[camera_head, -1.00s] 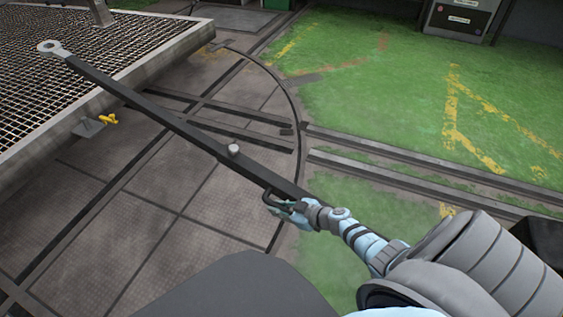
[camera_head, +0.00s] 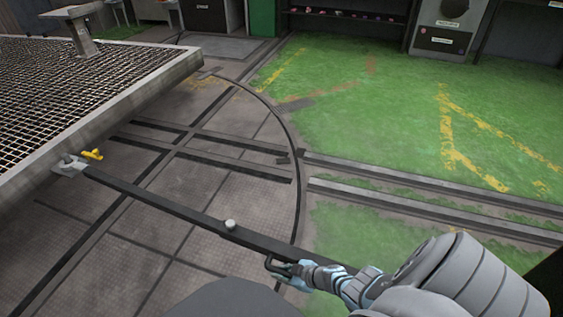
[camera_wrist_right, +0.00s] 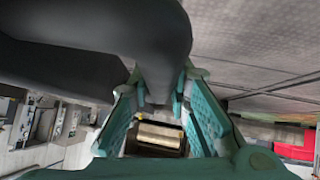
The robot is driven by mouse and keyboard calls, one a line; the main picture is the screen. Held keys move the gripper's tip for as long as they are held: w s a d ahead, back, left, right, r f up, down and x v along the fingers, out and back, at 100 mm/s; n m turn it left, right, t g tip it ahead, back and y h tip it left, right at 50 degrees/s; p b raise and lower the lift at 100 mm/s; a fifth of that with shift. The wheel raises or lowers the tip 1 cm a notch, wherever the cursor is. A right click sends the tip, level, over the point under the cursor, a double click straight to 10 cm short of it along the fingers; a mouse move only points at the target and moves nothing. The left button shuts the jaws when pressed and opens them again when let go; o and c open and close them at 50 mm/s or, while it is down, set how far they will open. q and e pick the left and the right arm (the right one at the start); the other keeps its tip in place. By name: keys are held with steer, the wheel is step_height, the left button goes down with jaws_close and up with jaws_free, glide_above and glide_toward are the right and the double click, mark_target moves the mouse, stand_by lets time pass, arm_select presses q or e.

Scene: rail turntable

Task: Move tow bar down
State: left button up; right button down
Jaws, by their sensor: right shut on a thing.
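The tow bar (camera_head: 165,204) is a long dark bar running from the rail wagon's edge at the left to my right gripper in the head view. Its far end meets the grey hitch plate (camera_head: 67,167) beside a yellow pin (camera_head: 92,154). Whether it is seated there I cannot tell. A light knob (camera_head: 230,225) stands on the bar. My right gripper (camera_head: 280,268) is shut on the dark loop handle near the bar's near end. In the right wrist view its teal fingers (camera_wrist_right: 160,125) are around the thick dark handle (camera_wrist_right: 150,40). My left gripper is not in view.
The wagon with a mesh deck (camera_head: 60,80) fills the left. Rails (camera_head: 420,200) cross the turntable floor and green ground to the right. Grey cabinets (camera_head: 443,30) stand at the back. The green ground is mostly clear.

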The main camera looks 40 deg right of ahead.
steer(key=shift+a, duration=0.1)
steer(key=c, duration=1.5)
jaws_free()
steer(key=shift+s, duration=0.1)
steer(key=shift+s+d+r, duration=0.15)
steer(key=shift+s+d, duration=0.05)
steer(key=shift+d, duration=0.05)
steer(key=v, duration=1.1)
steer(key=shift+a+r, duration=0.1)
steer(key=shift+r, duration=0.15)
